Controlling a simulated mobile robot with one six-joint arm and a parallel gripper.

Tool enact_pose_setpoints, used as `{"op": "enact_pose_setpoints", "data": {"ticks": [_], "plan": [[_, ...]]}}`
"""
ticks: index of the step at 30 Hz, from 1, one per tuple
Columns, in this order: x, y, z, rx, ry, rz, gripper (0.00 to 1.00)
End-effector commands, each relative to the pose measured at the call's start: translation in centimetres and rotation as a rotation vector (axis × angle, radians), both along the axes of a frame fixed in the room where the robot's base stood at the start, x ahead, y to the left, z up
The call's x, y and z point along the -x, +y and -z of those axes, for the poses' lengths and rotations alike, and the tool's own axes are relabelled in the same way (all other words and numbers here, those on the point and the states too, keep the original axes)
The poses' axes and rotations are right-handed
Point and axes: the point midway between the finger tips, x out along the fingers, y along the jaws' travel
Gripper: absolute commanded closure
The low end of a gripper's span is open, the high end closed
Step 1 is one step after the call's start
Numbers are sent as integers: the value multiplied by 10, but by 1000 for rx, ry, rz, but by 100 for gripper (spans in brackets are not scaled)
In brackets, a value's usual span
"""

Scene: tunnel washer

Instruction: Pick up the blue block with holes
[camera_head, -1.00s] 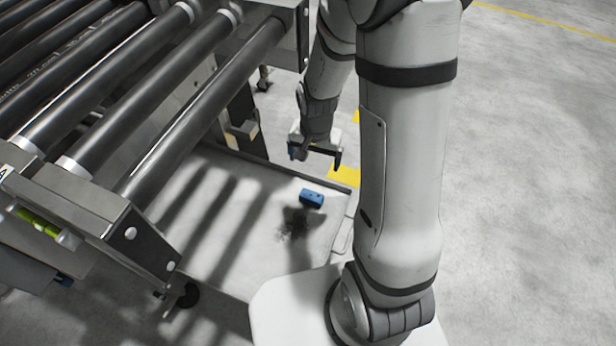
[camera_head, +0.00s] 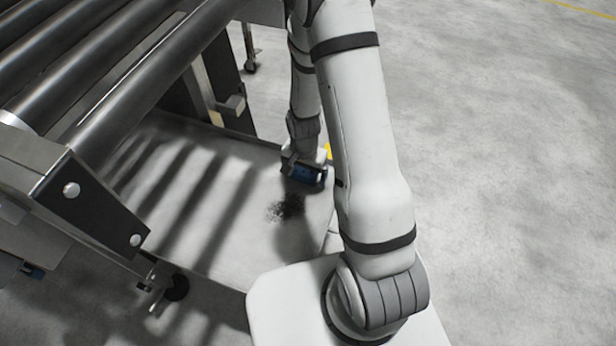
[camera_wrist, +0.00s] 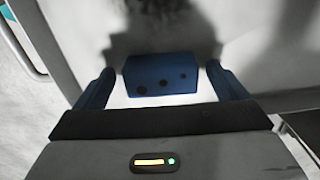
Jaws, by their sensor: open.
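The blue block with holes (camera_wrist: 160,74) lies on the pale floor plate in the wrist view, between the two blue fingers of my gripper (camera_wrist: 162,88). Its near face shows several dark round holes. A gap shows on each side between the block and the fingers, so my gripper is open and not holding it. In the head view my gripper (camera_head: 303,174) is low over the plate, right at the block (camera_head: 302,172), which it partly covers. The exact height of the fingertips above the plate is hard to tell.
The roller conveyor (camera_head: 150,75) stands at the left, with its metal end bracket (camera_head: 75,190) and a caster wheel (camera_head: 176,287) near the plate (camera_head: 215,250). A dark smudge (camera_head: 287,207) lies just in front of the block. Open concrete floor is at the right.

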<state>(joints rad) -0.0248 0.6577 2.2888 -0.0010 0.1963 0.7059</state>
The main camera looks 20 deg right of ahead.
Motion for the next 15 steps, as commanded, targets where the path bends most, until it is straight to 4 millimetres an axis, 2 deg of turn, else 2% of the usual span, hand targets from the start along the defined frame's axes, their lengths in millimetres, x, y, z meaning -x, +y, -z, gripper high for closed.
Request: {"op": "enact_pose_setpoints", "data": {"ticks": [1, 7, 15], "plan": [[0, 0, 5, 0, 0, 0, 7], [0, 0, 4, 0, -2, -1, 7], [0, 1, 4, 0, -1, -1, 29]]}}
